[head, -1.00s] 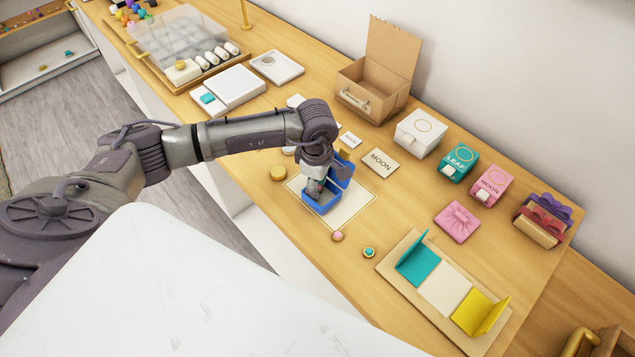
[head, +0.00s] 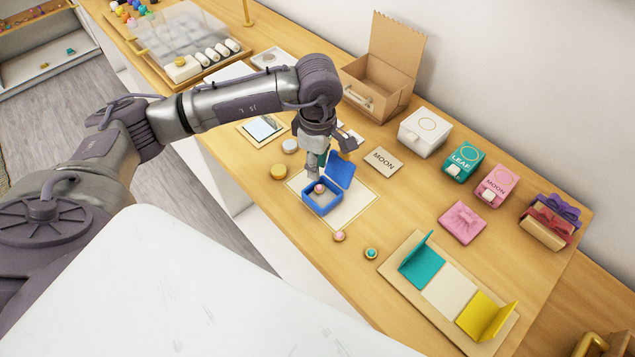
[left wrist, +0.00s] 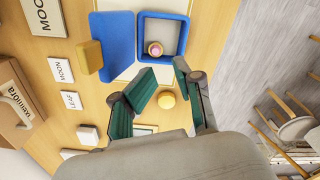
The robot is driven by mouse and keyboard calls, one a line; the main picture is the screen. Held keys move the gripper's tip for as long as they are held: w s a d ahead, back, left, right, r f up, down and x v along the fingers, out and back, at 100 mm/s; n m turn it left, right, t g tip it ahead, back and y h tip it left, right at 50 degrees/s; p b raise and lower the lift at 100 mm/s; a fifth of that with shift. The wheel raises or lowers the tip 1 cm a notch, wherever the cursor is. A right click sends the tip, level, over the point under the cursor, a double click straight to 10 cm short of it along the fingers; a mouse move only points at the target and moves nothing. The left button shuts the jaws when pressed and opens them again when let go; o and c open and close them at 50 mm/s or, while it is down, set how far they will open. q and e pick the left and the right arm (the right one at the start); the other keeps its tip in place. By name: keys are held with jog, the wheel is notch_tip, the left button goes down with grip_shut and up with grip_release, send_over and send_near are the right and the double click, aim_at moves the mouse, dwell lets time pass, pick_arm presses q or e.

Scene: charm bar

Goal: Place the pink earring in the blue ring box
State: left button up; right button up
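The blue ring box (head: 323,205) stands with its lid raised on a cream mat (head: 348,211); it also shows in the left wrist view (left wrist: 183,25). A pink-topped gold earring (head: 319,188) sits inside the box, also visible in the left wrist view (left wrist: 155,49). A second pink-topped piece (head: 339,236) lies on the table in front of the mat. My left gripper (left wrist: 168,72) is open and empty, its green-padded fingers apart. In the head view it (head: 317,172) is just above and behind the box. My right gripper is out of view.
A teal-topped piece (head: 371,254) lies near the front edge. A gold round tin (head: 278,171) is left of the mat. A MOON card (head: 383,162), small gift boxes (head: 463,161) and a cardboard box (head: 378,80) stand behind. A tray (head: 408,282) with coloured folders is at right.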

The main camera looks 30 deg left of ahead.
pick_arm(q)
jog(key=shift+r+b, duration=0.35)
jog(key=shift+r, duration=1.55)
